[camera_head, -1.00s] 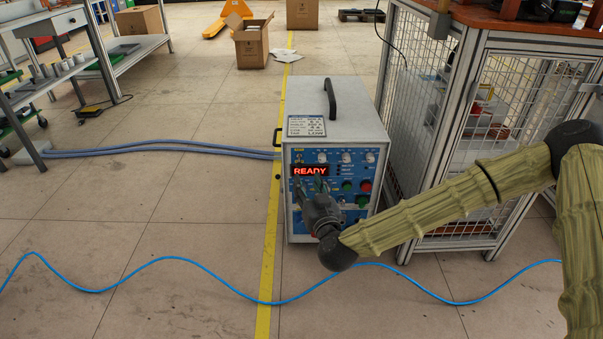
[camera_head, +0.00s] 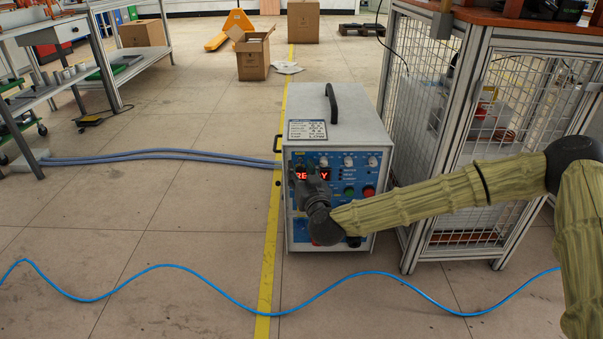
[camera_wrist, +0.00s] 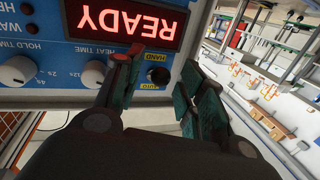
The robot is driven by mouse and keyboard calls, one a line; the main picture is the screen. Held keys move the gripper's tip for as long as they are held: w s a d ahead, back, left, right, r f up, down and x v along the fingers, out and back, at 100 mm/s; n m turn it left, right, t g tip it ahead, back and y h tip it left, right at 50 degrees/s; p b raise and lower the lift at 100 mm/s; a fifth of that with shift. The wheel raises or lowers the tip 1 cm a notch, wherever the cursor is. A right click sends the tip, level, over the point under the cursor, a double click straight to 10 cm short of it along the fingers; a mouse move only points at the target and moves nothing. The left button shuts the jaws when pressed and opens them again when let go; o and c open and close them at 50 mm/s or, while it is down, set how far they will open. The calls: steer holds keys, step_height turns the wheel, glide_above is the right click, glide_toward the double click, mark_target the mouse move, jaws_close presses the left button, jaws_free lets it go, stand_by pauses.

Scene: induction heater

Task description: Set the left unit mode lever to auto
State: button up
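The induction heater (camera_head: 330,120) is a grey box with a blue front panel and a red READY display (camera_wrist: 130,20), upside down in the wrist view. The mode lever (camera_wrist: 158,76) is a small dark knob beside the display, between yellow HAND (camera_wrist: 155,57) and AUTO (camera_wrist: 150,86) labels. Its exact tilt is hard to tell. My gripper (camera_wrist: 163,66) is open, with its fingers apart on either side of the lever. I cannot tell whether either finger touches it. In the head view my gripper (camera_head: 304,174) is at the panel's upper left, hiding the lever and part of the display.
White knobs (camera_wrist: 18,71) and green and red buttons (camera_head: 369,191) are elsewhere on the panel. A caged workbench (camera_head: 480,150) stands close on the right. A blue cable (camera_head: 160,266) crosses the floor in front. Open floor lies to the left.

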jaws_close()
